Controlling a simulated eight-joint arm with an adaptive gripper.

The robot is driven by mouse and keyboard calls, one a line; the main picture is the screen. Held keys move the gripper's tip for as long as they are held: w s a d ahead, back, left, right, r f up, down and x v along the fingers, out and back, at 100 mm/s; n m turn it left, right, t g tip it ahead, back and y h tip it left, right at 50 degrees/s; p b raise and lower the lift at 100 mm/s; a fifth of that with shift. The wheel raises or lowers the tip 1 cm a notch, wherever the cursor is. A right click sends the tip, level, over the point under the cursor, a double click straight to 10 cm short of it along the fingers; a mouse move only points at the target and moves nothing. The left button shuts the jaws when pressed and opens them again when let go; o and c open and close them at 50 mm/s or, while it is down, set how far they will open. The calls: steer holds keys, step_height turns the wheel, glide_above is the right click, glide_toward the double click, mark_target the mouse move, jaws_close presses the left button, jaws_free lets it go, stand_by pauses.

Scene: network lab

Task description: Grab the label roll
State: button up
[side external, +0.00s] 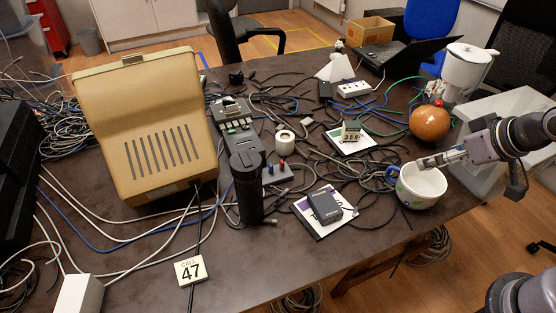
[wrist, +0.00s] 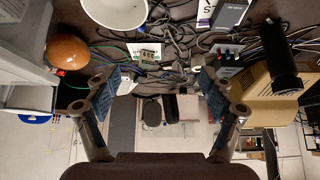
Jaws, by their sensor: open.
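The label roll (side external: 285,139) is a small white roll with a grey centre. It sits mid-table in the side external view, among cables to the right of the grey telephone-like device. My gripper (side external: 428,161) is at the right side of the table, overlapping the white mug in the side view and well right of the roll. In the wrist view my gripper (wrist: 158,76) has its two fingers wide apart with nothing between them.
The white mug (side external: 420,186) and an orange ball (side external: 429,123) stand near my gripper. A black cylinder (side external: 246,187), a dark box (side external: 325,207) on a card and a number display (side external: 351,131) surround the roll's area. Loose cables cover much of the table. The front middle is clearer.

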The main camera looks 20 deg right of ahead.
steer(key=w+a+r+g, duration=0.1)
steer(key=w+a+r, duration=0.25)
steer(key=w, duration=0.65)
steer(key=m+g+h, duration=0.1)
steer(key=m+g, duration=0.1)
glide_above(285, 136)
steer(key=s, duration=0.4)
step_height(285, 136, down, 14)
steer(key=shift+a+x, duration=0.15)
steer(key=shift+x, duration=1.7)
steer(key=shift+a+x, duration=0.15)
steer(key=shift+x, duration=1.65)
steer(key=shift+a+x, duration=0.15)
steer(key=shift+x, duration=1.7)
steer(key=shift+w, duration=0.1)
steer(key=c, duration=1.3)
